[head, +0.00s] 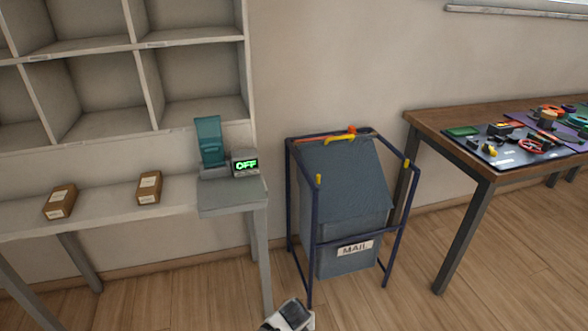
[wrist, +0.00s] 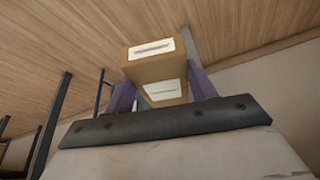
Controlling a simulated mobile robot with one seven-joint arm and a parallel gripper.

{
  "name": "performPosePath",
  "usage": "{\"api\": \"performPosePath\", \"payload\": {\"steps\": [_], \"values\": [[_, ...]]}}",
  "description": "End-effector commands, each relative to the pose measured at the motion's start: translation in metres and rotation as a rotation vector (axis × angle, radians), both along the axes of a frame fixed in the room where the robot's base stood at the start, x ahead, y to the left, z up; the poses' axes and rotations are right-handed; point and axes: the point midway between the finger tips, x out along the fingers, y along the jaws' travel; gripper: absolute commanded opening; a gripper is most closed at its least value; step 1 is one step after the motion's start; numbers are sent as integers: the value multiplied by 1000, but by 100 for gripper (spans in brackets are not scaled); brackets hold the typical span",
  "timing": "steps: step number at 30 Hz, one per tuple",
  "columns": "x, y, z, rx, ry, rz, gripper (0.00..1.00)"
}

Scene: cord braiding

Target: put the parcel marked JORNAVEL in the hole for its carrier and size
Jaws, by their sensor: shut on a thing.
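In the wrist view my gripper (wrist: 162,88) is shut on a brown box-shaped parcel (wrist: 133,69), held between two purple fingers. The parcel has white labels on two faces; their print is too small to read, so I cannot tell whether it says JORNAVEL. A pale rack of pigeonholes (head: 135,45) stands at the upper left of the head view. Its visible holes look empty and the small tags on its edges are unreadable. Two more brown parcels, one at left (head: 60,203) and one nearer the middle (head: 149,188), lie on the bench below.
The pale bench (head: 105,211) carries a teal device (head: 209,141) and a small display (head: 245,163) reading OFF. A grey MAIL bin (head: 345,195) in a blue frame stands right of it. A wooden table (head: 424,124) with mats of tools is at right. Floor between them is clear.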

Motion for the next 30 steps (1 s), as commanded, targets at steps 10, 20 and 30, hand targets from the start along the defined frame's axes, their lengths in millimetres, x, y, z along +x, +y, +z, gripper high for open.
{"api": "performPosePath", "payload": {"steps": [10,20,30], "values": [[-24,-3,-27,-7,-2,1,26],[-23,-2,-26,-4,-2,-2,26],[-23,-1,-26,-4,-2,1,26]]}}
